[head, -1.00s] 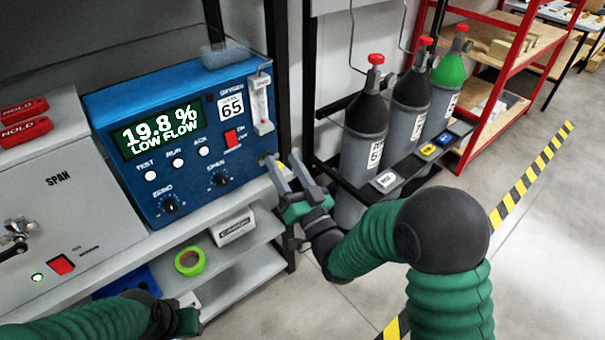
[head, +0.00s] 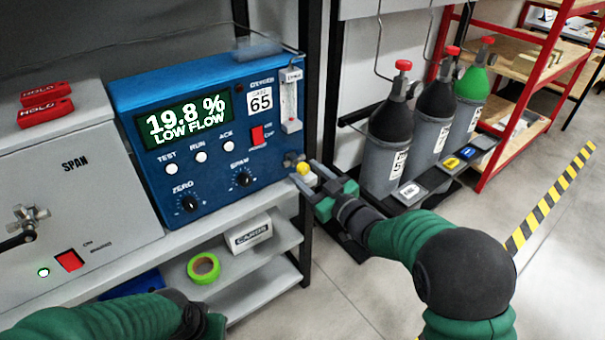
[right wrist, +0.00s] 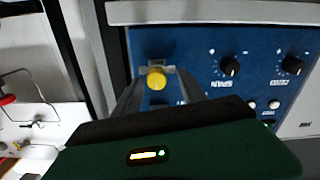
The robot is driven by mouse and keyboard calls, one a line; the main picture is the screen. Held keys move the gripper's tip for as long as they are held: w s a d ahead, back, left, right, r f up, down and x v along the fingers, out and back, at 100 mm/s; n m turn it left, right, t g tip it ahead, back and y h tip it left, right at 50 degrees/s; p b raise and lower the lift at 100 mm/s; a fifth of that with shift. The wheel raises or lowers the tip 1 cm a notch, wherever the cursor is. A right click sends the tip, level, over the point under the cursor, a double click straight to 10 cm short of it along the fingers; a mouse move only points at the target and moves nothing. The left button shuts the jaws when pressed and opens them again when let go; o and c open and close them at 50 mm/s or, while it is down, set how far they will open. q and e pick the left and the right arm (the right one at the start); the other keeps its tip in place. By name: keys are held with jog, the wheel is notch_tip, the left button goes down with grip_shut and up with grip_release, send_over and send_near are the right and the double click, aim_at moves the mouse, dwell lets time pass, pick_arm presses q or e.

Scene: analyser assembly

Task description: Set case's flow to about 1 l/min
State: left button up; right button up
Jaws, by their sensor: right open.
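The blue analyser case (head: 205,130) stands on the shelf, its display reading 19.8 % and LOW FLOW. A clear flow tube (head: 291,100) is mounted at the right of its front; its float level is too small to read. A yellow knob (head: 309,177) sits below the tube at the case's lower right corner. It also shows in the right wrist view (right wrist: 157,79). My right gripper (head: 306,175) is open, its fingers on either side of the yellow knob; I cannot tell whether they touch it. My left arm shows at the bottom left, its fingertips not visible.
The grey SPAN box (head: 75,180) stands left of the case. Gas cylinders (head: 392,145) stand in a rack to the right. A green tape roll (head: 203,267) and a white box (head: 250,233) lie on the lower shelf. A dark rack post (head: 309,90) rises behind my right gripper.

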jog(key=shift+w, duration=0.8)
jog(key=shift+a, duration=0.5)
jog(key=c, duration=0.4)
jog(key=shift+w+d, duration=0.1)
jog(key=shift+d, duration=0.05)
grip_shut()
